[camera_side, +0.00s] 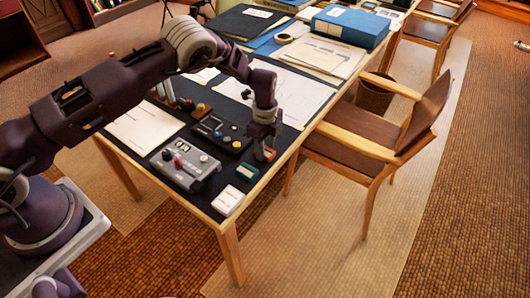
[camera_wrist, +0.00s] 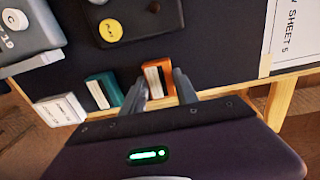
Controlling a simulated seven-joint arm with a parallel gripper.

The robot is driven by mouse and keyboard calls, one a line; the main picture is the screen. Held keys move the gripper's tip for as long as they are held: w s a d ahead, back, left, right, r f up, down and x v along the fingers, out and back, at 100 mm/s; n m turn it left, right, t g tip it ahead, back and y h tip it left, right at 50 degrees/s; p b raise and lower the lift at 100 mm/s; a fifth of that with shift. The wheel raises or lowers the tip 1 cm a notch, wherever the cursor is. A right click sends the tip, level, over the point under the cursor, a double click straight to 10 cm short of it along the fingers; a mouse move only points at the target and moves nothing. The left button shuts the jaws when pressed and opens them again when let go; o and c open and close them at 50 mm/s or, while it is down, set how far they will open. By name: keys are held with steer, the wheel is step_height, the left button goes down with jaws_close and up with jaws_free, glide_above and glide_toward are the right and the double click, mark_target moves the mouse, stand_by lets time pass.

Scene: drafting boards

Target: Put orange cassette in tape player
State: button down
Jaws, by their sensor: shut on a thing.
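The orange cassette (camera_wrist: 156,74) stands between the two fingers of my gripper (camera_wrist: 160,84) in the wrist view, with its pale label side showing. My gripper (camera_side: 264,152) is shut on it, low over the near right edge of the desk in the side view, where the cassette is mostly hidden. I cannot tell whether the cassette still touches the desk. The black device with a yellow play button, seemingly the tape player (camera_side: 215,129), lies just left of my gripper. It shows partly at the top of the wrist view (camera_wrist: 152,26).
A teal cassette (camera_wrist: 103,90) stands left of the orange one. A white box (camera_side: 228,199) is at the desk corner. A grey device with knobs (camera_side: 185,163) lies left of it. Paper sheets (camera_side: 146,128) lie beyond. A chair (camera_side: 375,150) stands close to the desk's right side.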

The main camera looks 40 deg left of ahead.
step_height(320, 180, up, 10)
steer(key=f, duration=0.1)
glide_above(211, 124)
steer(key=shift+f, duration=2.5)
steer(key=shift+f, duration=0.2)
steer(key=shift+f, duration=0.25)
steer(key=shift+f, duration=0.2)
